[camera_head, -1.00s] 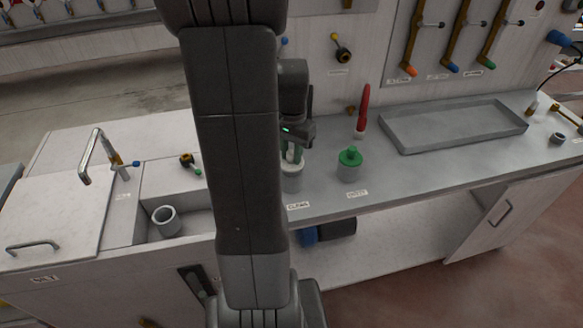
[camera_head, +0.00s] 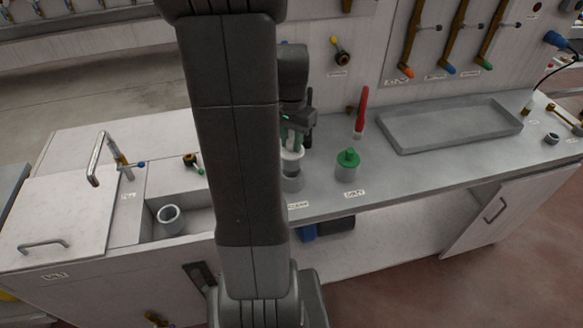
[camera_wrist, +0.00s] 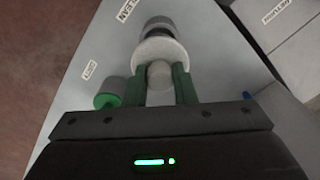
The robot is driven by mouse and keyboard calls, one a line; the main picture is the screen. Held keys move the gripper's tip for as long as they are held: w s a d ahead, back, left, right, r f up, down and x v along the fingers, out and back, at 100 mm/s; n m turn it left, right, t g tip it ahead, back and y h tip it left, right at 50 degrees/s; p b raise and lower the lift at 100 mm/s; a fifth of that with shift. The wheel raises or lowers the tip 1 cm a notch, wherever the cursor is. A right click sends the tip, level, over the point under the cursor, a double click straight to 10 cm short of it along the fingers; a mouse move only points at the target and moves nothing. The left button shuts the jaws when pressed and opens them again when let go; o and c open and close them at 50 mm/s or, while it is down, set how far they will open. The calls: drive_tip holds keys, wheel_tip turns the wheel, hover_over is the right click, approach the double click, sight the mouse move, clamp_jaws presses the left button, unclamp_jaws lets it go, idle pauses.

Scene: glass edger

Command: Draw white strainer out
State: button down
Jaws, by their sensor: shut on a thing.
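The white strainer (camera_head: 291,154) hangs just above the grey cup (camera_head: 292,183) by the CLEAN label. In the wrist view the strainer (camera_wrist: 160,53) shows as a pale round flange with a knob, and the grey cup (camera_wrist: 158,22) is beyond it. My gripper (camera_wrist: 160,78) has its two green fingers shut on the strainer's knob. In the head view my gripper (camera_head: 291,140) is above the cup, partly hidden by my arm. I cannot tell whether the strainer's lower end is clear of the cup.
A grey cup with a green lid (camera_head: 348,164) stands to the right by the DIRTY label, with a red-handled tool (camera_head: 361,112) behind it. A grey tray (camera_head: 510,128) lies further right. A sink basin (camera_head: 192,222) with a small cup (camera_head: 169,214) is at the left.

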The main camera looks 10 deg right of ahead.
drive_tip(key=shift+r+p, duration=0.4)
drive_tip(key=shift+r, duration=0.3)
wheel_tip(320, 180, up, 4)
drive_tip(key=p, duration=0.3)
